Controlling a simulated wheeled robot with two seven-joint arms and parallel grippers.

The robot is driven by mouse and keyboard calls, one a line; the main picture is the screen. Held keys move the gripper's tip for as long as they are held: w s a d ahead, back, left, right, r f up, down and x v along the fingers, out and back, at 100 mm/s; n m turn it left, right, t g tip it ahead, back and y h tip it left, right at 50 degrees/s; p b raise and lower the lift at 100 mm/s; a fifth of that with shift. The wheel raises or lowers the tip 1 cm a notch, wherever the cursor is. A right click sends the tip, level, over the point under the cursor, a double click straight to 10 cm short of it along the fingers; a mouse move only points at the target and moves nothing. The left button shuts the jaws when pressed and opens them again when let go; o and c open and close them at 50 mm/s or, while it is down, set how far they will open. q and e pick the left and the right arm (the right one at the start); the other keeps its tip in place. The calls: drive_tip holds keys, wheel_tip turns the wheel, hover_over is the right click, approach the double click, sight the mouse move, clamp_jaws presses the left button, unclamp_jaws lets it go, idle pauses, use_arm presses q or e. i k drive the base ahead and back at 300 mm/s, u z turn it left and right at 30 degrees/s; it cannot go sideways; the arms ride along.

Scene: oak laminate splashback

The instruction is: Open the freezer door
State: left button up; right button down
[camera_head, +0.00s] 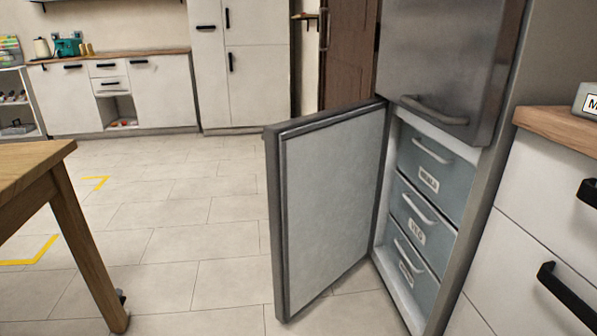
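The freezer door (330,208) is the lower door of a tall grey fridge-freezer at the right of the head view. It stands wide open, swung out to the left, with its pale inner side showing. Inside the freezer compartment are three blue-grey drawers (428,222) with pale handles and labels, all pushed in. The upper fridge door (440,55) is shut and has a curved grey handle (434,110) near its lower edge. The outer face of the freezer door and its handle are hidden. Neither of my grippers shows in this view.
A wooden table (30,170) stands at the left front. A white cabinet (530,240) with black handles and a wooden top stands right of the fridge. Tiled floor (180,230) between table and freezer door is clear. White kitchen units (160,95) line the back.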

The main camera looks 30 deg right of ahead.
sight(323, 168)
drive_tip(key=z, duration=0.2)
drive_tip(key=i, duration=1)
drive_tip(key=z, duration=0.6)
